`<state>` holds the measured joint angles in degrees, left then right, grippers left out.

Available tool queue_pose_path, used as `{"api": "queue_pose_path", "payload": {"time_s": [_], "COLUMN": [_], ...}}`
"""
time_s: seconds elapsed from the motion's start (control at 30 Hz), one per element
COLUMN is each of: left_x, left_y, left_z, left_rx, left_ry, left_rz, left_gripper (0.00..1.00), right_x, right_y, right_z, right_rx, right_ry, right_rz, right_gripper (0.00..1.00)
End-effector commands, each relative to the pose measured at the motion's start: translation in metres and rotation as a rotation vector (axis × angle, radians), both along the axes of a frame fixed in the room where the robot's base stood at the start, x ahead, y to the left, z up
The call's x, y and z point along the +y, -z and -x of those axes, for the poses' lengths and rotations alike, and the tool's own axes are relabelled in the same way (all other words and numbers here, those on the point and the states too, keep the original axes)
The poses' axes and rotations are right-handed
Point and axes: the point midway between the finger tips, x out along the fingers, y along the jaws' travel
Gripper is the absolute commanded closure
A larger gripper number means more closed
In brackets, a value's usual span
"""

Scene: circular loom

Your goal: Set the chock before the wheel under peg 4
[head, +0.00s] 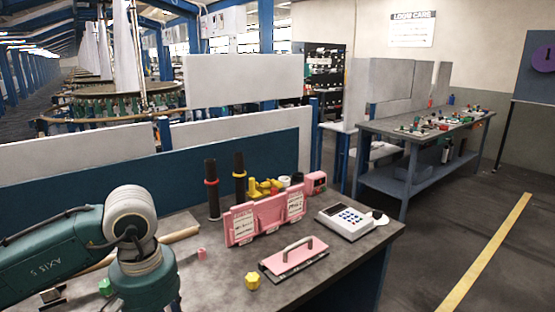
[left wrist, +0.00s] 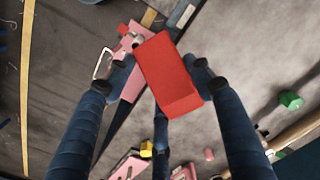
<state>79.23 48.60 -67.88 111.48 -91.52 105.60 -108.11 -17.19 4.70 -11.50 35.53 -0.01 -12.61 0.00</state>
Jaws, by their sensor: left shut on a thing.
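My left gripper (left wrist: 161,78) is shut on a red block (left wrist: 168,75). The block is wedge-like or box-shaped and sits tilted between the dark fingers, above the grey tabletop; I cannot tell for sure that it is the chock. In the head view my left arm comes in from the left and bends down out of the bottom edge, so the gripper and block do not show there. My right gripper is in neither view. I cannot make out a wheel or a numbered peg 4 in these frames.
The near bench (head: 225,285) carries a pink plate with a handle (head: 294,259), a pink card holder (head: 265,216), a keypad device (head: 346,220), a yellow knob (head: 252,281) and black spools (head: 212,190). A blue-grey bench (head: 385,127) and open floor lie to the right. A circular loom (head: 110,105) stands behind.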

Motion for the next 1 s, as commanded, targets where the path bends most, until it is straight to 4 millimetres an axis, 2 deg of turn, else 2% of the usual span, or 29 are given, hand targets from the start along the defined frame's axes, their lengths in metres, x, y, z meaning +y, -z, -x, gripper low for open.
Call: {"api": "queue_pose_path", "payload": {"time_s": [0.03,0.1,0.2,0.33,0.5,1.0], "left_x": [-0.003,-0.008,-0.013,-0.016,-0.018,-0.018], "left_y": [0.007,0.015,0.023,0.03,0.032,0.031], "left_z": [0.016,0.034,0.056,0.074,0.081,0.08], "left_rx": [0.001,0.0,-0.001,-0.001,0.001,-0.002], "left_ry": [0.038,0.082,0.133,0.171,0.186,0.185], "left_rz": [-0.002,-0.001,-0.001,0.0,0.001,0.0], "left_gripper": [1.0,1.0,1.0,1.0,1.0,1.0], "right_x": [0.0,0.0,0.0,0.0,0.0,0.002], "right_y": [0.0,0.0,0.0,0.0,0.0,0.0], "right_z": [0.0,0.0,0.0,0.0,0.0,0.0], "right_rx": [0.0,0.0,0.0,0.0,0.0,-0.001], "right_ry": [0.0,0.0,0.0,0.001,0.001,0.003], "right_rz": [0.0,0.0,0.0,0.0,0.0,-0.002], "right_gripper": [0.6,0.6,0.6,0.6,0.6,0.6]}}
